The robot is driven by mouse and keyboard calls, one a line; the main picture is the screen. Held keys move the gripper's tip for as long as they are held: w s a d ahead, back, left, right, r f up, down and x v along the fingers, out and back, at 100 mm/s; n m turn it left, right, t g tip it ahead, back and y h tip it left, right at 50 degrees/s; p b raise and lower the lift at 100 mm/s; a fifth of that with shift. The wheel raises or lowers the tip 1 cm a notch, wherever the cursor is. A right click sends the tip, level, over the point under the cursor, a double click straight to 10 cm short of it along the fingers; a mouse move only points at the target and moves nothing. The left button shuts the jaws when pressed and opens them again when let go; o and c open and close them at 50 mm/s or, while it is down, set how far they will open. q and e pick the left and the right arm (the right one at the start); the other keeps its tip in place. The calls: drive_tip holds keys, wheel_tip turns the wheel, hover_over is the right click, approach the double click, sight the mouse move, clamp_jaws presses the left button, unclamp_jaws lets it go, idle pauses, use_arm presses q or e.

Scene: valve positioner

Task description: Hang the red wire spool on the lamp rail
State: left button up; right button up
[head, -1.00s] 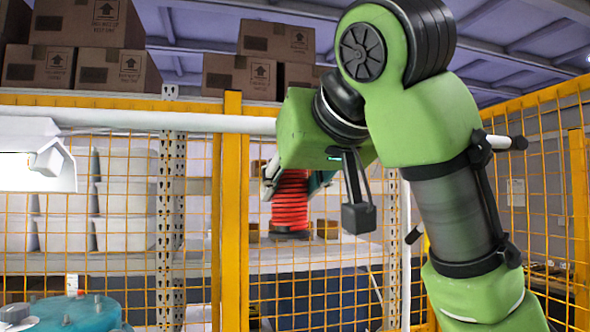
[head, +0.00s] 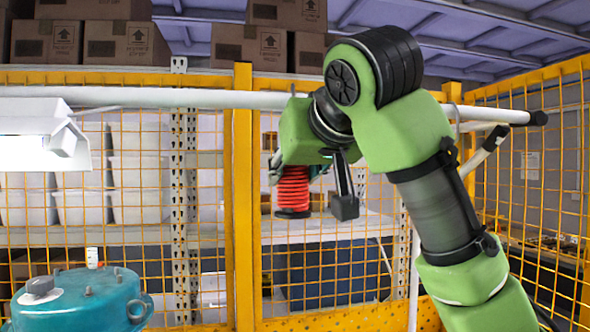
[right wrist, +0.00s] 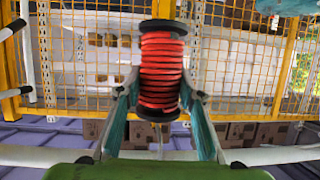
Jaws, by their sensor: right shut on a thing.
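The red wire spool (head: 293,188) has bright red windings between dark end flanges. My right gripper (head: 290,172) is shut on it and holds it upright in the air. In the right wrist view the spool (right wrist: 162,70) sits between the two fingers of the right gripper (right wrist: 161,92). The lamp rail (head: 190,97) is a white horizontal tube above the spool, with a dark cap at its right end. My right arm hides part of the rail. In the head view the spool appears below the rail, apart from it. My left gripper is not in view.
A white lamp (head: 40,137) hangs on the rail at the left. A yellow mesh fence (head: 243,200) with posts stands behind. Cardboard boxes (head: 82,42) sit high on a shelf. A teal machine body (head: 82,300) stands at the lower left.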

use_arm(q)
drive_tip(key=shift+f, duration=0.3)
use_arm(e)
drive_tip(key=shift+f, duration=0.3)
drive_tip(key=o, duration=1.4)
